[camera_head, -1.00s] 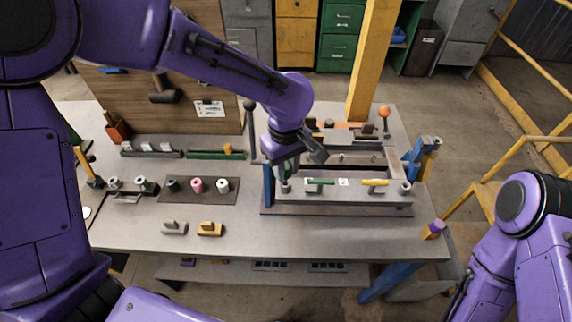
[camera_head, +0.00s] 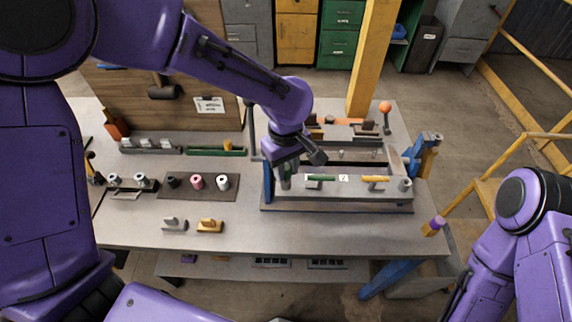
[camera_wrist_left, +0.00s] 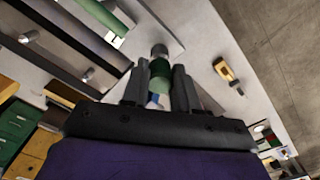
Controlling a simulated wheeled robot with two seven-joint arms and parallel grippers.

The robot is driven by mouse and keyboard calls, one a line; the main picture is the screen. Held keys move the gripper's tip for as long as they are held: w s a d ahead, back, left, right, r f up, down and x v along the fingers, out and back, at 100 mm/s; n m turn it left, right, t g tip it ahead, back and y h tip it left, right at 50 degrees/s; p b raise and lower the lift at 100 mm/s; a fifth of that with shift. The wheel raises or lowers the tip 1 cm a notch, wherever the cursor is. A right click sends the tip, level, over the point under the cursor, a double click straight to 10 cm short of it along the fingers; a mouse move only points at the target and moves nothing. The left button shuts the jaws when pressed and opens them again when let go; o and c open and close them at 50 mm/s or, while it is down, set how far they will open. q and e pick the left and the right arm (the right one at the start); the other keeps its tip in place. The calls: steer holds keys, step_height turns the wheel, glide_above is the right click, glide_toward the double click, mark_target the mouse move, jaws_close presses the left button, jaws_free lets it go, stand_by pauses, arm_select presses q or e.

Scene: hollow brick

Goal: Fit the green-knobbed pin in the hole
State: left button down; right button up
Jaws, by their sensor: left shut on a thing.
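My left gripper (camera_head: 287,182) is shut on the green-knobbed pin. In the left wrist view, the green knob (camera_wrist_left: 160,70) sits between the fingers and a grey end (camera_wrist_left: 159,49) sticks out beyond them. In the head view, the gripper points down at the left end of a grey bar (camera_head: 340,191) that carries a green handle (camera_head: 321,179) and a yellow handle (camera_head: 374,179). The hole is hidden, and I cannot tell whether the pin is in it. My right gripper is out of view; only part of that arm shows at the right edge.
Left of the bar, a dark mat (camera_head: 182,187) holds several round pieces. A grey block (camera_head: 172,224) and a yellow-topped block (camera_head: 210,226) lie in front. A blue clamp (camera_head: 411,160) stands right of the fixture. The table's front right is clear.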

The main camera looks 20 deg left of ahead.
arm_select(q)
steer(key=shift+f, duration=0.7)
steer(key=c, duration=0.8)
jaws_free()
step_height(320, 180, up, 10)
steer(key=shift+r+b, duration=0.25)
steer(key=shift+b, duration=0.5)
